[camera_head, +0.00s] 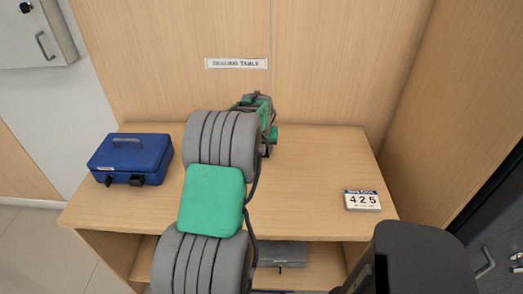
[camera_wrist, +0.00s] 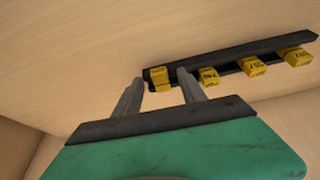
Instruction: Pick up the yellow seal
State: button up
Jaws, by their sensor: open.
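In the wrist view, several yellow seals sit along a black strip (camera_wrist: 277,51). The leftmost yellow seal (camera_wrist: 160,73) appears between the two grey fingers of my gripper (camera_wrist: 160,79). The fingers are apart, one at each side of that seal in the picture. I cannot tell whether they touch it. Other yellow seals (camera_wrist: 209,76), (camera_wrist: 252,66) and (camera_wrist: 298,57) lie to the right of the fingers. In the head view, the seals and the strip are hidden behind my arm, and my fingertips do not show.
A blue cash box (camera_head: 132,158) stands at the left of the wooden table (camera_head: 312,190). A grey case (camera_head: 283,254) lies on the shelf below. The table between my arm and the calendar is clear.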

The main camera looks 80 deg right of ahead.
jog(key=shift+f, duration=0.15)
grip_shut()
dwell(0.4)
